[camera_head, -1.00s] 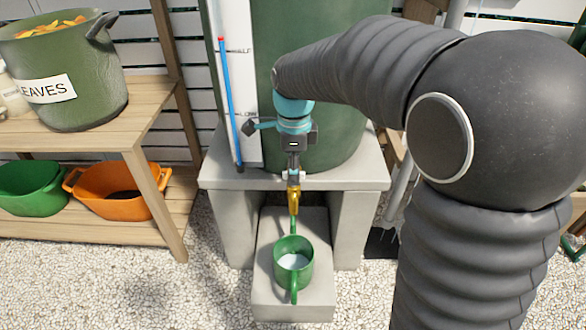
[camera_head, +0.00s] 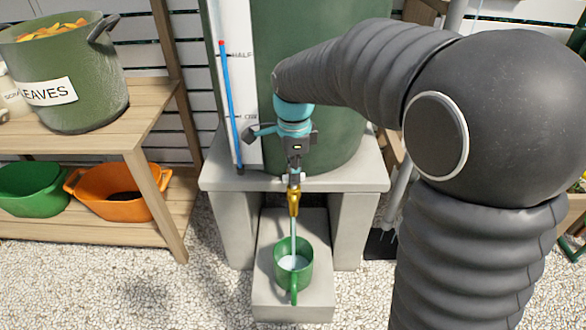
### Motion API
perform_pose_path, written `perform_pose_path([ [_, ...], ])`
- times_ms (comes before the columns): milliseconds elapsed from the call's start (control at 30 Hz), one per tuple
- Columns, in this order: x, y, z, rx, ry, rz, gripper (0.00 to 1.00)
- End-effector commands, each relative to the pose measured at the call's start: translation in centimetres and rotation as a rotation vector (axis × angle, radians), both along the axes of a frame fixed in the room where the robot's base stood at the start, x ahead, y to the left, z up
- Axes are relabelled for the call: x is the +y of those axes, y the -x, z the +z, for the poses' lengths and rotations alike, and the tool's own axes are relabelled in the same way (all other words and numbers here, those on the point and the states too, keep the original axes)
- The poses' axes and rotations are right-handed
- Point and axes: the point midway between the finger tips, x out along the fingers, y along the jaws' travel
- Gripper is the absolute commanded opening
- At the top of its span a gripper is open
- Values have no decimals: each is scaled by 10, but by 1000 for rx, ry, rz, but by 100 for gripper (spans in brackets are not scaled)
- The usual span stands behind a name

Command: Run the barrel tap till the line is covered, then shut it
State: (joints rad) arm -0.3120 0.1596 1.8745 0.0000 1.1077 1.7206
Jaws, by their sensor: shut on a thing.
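The green water barrel (camera_head: 345,140) stands on a grey stand. Its brass tap (camera_head: 293,203) sticks out at the front, above a green mug (camera_head: 281,253). My gripper (camera_head: 294,181) is shut on the top of the tap, at its handle; the fingers hide most of the handle. A pale stream of water (camera_head: 293,232) runs from the spout down into the mug. The mug stands upright on a low grey block, handle towards me. Pale liquid shows inside; I cannot make out a line in it.
The grey stand (camera_head: 225,182) and low block (camera_head: 292,302) hold barrel and mug. A blue level tube (camera_head: 229,100) with a red top runs beside a marked white strip. A wooden shelf (camera_head: 95,150) at left holds a leaves bin (camera_head: 75,98), a green tub (camera_head: 35,200) and an orange tub (camera_head: 125,205).

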Motion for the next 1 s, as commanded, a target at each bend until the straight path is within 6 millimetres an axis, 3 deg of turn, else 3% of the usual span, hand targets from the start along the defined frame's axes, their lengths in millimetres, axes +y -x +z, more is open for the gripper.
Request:
perform_pose_path([
  [600,0,0,1,0,0,561,0],
  [1000,0,0,1,0,0,794,0],
])
